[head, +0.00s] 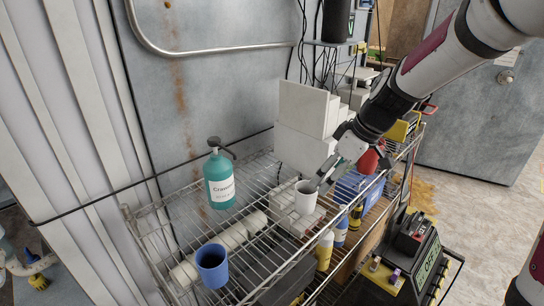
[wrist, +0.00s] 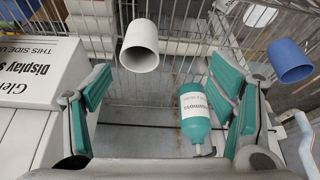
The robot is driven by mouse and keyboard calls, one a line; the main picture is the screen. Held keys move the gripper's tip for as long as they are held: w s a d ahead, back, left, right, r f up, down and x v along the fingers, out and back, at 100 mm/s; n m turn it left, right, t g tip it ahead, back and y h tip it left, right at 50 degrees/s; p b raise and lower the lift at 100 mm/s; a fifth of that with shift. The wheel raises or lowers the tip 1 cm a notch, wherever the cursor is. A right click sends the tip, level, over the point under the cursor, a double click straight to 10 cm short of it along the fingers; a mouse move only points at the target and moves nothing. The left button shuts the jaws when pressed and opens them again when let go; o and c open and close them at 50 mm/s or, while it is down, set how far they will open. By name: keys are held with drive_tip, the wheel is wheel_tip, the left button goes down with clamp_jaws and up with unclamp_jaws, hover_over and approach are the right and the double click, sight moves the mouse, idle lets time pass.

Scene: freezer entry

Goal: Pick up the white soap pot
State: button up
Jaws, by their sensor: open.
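The white soap pot (head: 306,197) is a plain white cup standing on the wire rack, in front of the white boxes. In the wrist view the white pot (wrist: 140,47) appears in the upper middle, apart from both fingers. My gripper (head: 330,172) is just above and to the right of the pot in the head view, its fingers pointing down to the left. In the wrist view my gripper (wrist: 163,95) is open with its green-padded fingers wide apart and nothing between the pads touching them.
A teal pump bottle (head: 219,181) stands left of the pot; it also shows in the wrist view (wrist: 196,115). A blue cup (head: 212,266) stands nearer the front. White boxes (head: 301,135) rise close behind the pot. A blue crate (head: 352,190) lies to its right.

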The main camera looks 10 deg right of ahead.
sight(306, 196)
drive_tip(key=shift+n+t+y, duration=0.3)
drive_tip(key=shift+n+y, duration=0.2)
drive_tip(key=shift+y, duration=0.1)
drive_tip(key=w+f, duration=0.2)
drive_tip(key=f, duration=0.1)
drive_tip(key=w+f, duration=0.2)
drive_tip(key=f, duration=0.1)
drive_tip(key=w+f, duration=0.2)
drive_tip(key=f, duration=0.1)
drive_tip(key=shift+w+a+f, duration=0.1)
drive_tip(key=shift+a, duration=0.3)
drive_tip(key=shift+w+x, duration=0.2)
drive_tip(key=shift+x, duration=2.65)
drive_tip(key=shift+c, duration=0.3)
drive_tip(key=c, duration=1.2)
